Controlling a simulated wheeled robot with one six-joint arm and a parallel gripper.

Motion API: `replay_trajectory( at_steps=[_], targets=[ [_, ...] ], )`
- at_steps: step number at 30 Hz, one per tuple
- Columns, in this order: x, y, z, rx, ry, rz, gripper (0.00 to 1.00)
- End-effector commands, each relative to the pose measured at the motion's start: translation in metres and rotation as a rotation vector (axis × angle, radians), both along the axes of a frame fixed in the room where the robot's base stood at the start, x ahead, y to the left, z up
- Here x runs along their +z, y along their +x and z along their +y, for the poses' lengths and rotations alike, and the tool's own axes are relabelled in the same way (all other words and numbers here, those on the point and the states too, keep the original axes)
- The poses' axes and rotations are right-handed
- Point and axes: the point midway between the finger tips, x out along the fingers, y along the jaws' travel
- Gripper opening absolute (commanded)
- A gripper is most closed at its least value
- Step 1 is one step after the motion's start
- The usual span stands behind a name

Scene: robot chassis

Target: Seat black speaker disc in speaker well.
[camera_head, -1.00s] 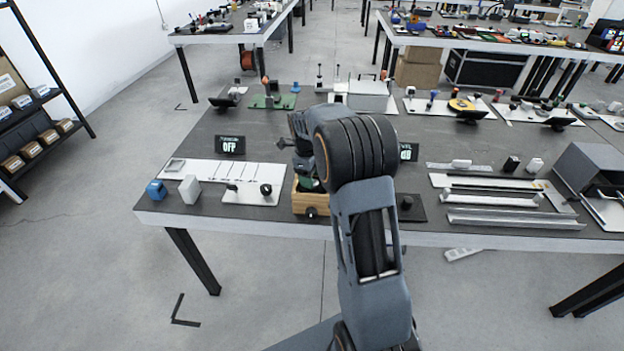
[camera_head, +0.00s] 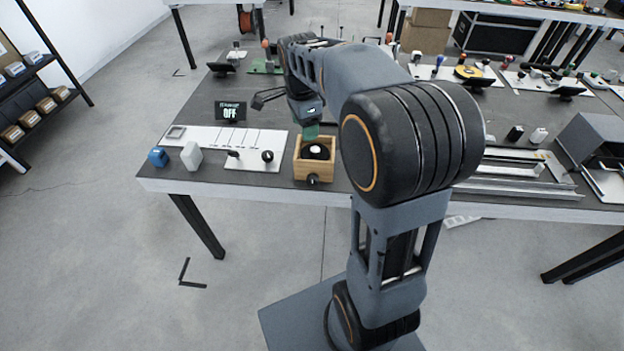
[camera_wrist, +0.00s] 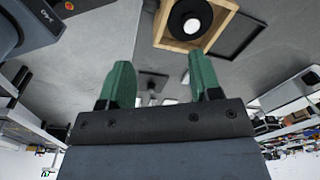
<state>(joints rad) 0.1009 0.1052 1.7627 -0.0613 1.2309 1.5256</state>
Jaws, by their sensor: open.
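A light wooden box (camera_head: 299,172) with an open top stands near the table's front edge. A round black disc with a pale centre (camera_head: 317,151) lies inside it; I take this to be the speaker disc in the well. Whether it sits fully flush I cannot tell. In the wrist view the box (camera_wrist: 228,5) and disc (camera_wrist: 178,22) show at the top. My gripper (camera_head: 310,131) is above the back of the box, its green fingers apart. In the wrist view the gripper (camera_wrist: 160,72) is empty, and the disc is beyond the fingertips.
A white panel with a black knob (camera_head: 247,163) lies left of the box, beside a white block (camera_head: 191,156) and a blue block (camera_head: 158,157). A small sign reading OFF (camera_head: 230,111) stands behind. A dark square frame (camera_wrist: 240,37) lies beside the box in the wrist view.

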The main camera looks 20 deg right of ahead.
Motion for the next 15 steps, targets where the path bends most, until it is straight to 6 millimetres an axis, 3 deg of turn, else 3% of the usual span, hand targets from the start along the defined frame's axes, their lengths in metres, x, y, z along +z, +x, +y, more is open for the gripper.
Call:
replay_trajectory(
  at_steps=[1,6,12,15],
  targets=[
    [0.003,-0.020,0.009,0.163,-0.003,-0.020,0.58],
    [-0.004,-0.078,0.031,0.739,-0.046,-0.081,0.58],
    [-0.024,-0.130,0.046,1.251,-0.127,-0.128,0.58],
    [-0.033,-0.147,0.050,1.417,-0.162,-0.139,0.58]
  ],
)
